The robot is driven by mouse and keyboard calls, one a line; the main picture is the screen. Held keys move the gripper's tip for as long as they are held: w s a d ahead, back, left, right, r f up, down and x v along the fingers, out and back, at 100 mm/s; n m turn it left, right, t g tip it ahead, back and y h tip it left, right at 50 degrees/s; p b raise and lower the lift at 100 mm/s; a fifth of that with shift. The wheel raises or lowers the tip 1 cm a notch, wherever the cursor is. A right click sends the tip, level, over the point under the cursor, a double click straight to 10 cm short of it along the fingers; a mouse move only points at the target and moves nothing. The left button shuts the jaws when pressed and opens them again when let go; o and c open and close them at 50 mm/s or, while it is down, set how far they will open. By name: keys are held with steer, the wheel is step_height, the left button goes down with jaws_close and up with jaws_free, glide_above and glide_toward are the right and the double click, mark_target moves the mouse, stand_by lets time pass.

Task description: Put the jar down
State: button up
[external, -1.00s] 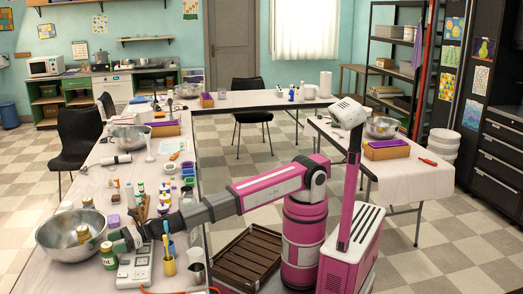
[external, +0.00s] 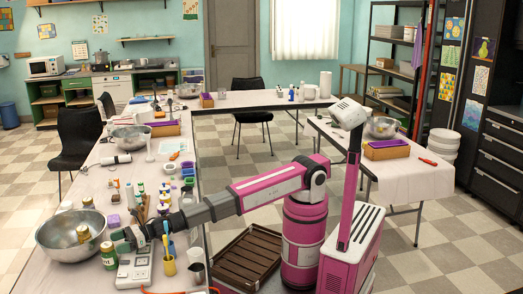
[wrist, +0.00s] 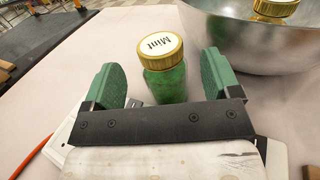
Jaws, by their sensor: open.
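The jar (wrist: 165,80) has a gold lid marked "Mint" and green contents. It stands upright on the pale table, between and slightly beyond my gripper's green finger pads in the wrist view. In the external view the jar (external: 109,258) is just left of a white scale (external: 134,272). My gripper (wrist: 160,66) is open, with a visible gap on both sides of the jar. In the external view my gripper (external: 121,239) is low over the table, close to the jar. The jar's lower part is hidden by the gripper body in the wrist view.
A large metal bowl (external: 60,246) sits close to the left, holding gold-lidded jars (external: 83,233). Several small bottles (external: 140,190) crowd the table behind.

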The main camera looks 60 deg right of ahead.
mark_target(106, 245)
steer(key=shift+x, duration=2.4)
steer(key=shift+c, duration=0.3)
steer(key=c, duration=1.2)
steer(key=shift+r, duration=0.15)
steer(key=shift+r, duration=8.9)
